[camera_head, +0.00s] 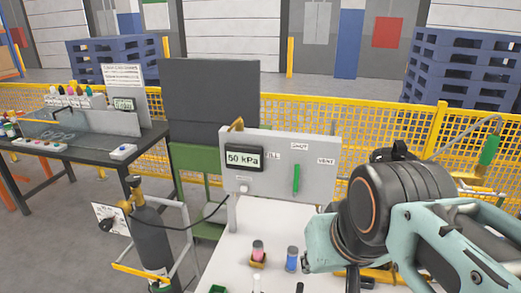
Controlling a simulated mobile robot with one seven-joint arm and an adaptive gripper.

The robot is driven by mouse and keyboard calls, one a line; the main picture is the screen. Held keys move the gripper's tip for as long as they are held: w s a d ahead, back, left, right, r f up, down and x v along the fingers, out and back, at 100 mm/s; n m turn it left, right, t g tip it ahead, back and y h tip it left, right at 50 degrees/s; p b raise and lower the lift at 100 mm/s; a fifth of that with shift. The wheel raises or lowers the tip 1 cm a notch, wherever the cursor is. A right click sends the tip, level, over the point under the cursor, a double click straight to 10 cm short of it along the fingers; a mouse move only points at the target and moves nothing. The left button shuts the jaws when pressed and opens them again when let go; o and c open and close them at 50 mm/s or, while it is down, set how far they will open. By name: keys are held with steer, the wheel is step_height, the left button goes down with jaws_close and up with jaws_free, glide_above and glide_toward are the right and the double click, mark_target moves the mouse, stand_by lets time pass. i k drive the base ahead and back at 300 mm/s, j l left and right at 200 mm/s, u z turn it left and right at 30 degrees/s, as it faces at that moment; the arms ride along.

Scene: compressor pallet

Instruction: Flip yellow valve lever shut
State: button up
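A grey valve panel (266,170) stands at the back of the white-topped bench. Its display (244,158) reads 50 kPa. Its labels read SHUT at the top, VENT at the right and a partly covered one, seemingly FILL, at the left. The upright lever below SHUT (296,179) looks green. A small yellow piece (237,125) shows at the panel's top left edge; I cannot tell if it is a lever. A dark gas cylinder (151,238) has a yellowish valve top (134,182). My arm fills the lower right; my gripper's fingers are not visible.
A pink-topped vial (258,249) and a blue vial (292,259) stand on the white bench top (262,215). A black hose (207,213) runs from the cylinder side toward the panel. A dark table (148,134) is at left; yellow mesh fencing (382,127) is behind.

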mark_target(464, 187)
steer(key=l+z, duration=0.1)
steer(key=z, duration=1.5)
steer(key=i+l+u, duration=0.35)
steer(key=l, duration=0.25)
steer(key=i+l+u, duration=0.15)
steer(key=l, duration=0.2)
steer(key=k+l+u, duration=0.2)
steer(key=k+u, duration=0.15)
steer(key=i+z, duration=0.2)
steer(key=i, duration=0.3)
